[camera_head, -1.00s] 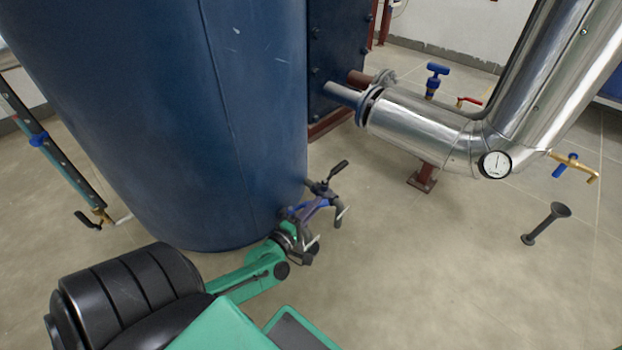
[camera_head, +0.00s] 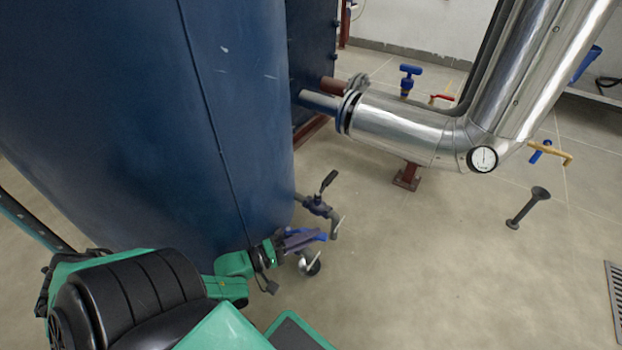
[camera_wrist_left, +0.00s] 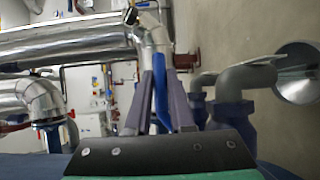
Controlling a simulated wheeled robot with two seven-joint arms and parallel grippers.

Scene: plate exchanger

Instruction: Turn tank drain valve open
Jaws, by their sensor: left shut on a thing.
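At the foot of the blue tank (camera_head: 240,110), a drain valve (camera_head: 318,203) carries a black lever (camera_head: 329,180) that points up and right. Its grey outlet elbow (camera_head: 335,226) bends downward. A second elbow (camera_head: 311,264) shows just below my left gripper (camera_head: 318,237). That gripper reaches in from the left, low beside the tank and below the black lever. In the left wrist view its purple fingers are close together around a narrow blue piece (camera_wrist_left: 158,108); what it belongs to is unclear. The two elbows stand right of the fingers there. My right gripper is out of view.
A silver pipe (camera_head: 400,128) with a gauge (camera_head: 482,159) crosses behind at right. A blue-handled valve (camera_head: 410,75) and a brass tap (camera_head: 555,155) are on that side. Open floor lies right of the drain valve.

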